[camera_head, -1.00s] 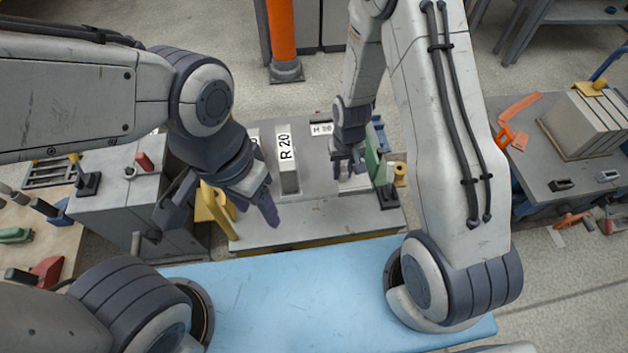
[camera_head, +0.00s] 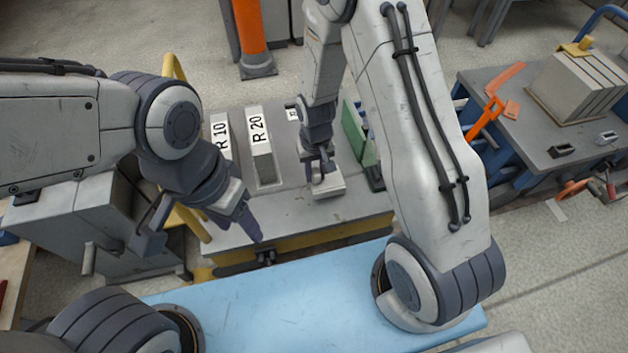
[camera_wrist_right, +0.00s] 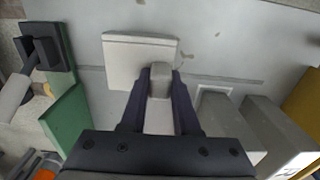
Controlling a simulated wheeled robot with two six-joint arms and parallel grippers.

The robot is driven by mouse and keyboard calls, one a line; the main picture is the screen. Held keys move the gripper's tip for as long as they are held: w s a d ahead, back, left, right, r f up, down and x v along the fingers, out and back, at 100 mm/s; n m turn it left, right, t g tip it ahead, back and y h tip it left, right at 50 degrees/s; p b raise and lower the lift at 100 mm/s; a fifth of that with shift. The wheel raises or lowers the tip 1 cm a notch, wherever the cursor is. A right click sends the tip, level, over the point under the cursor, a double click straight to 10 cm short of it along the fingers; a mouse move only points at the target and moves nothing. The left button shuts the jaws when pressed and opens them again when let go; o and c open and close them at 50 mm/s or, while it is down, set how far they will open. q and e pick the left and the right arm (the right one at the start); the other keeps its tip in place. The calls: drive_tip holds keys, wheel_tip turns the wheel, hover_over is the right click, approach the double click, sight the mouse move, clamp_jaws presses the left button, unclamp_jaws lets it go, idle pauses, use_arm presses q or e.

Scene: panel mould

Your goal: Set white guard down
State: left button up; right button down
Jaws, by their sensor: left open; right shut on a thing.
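The white guard (camera_head: 332,187) is a pale, flat plate with a raised grip in the middle. My right gripper (camera_head: 318,172) is shut on that grip; the right wrist view shows the guard (camera_wrist_right: 138,62) and both fingers (camera_wrist_right: 159,88) on it. The guard is at the front right of the grey table (camera_head: 290,216), low over it or resting on it; I cannot tell which. My left gripper (camera_head: 198,225) is open and empty, off the table's front left corner.
Grey blocks marked R 10 (camera_head: 221,137) and R 20 (camera_head: 261,145) stand left of the guard. A green upright plate (camera_head: 354,130) stands close on its right. A yellow rail (camera_head: 190,215) is beside my left gripper. The table's front strip is mostly clear.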

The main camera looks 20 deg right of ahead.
drive_tip(key=shift+f+b, duration=0.65)
drive_tip(key=shift+f, duration=1.05)
drive_tip(key=shift+f, duration=0.15)
drive_tip(key=c, duration=0.6)
unclamp_jaws()
drive_tip(key=shift+c, duration=0.2)
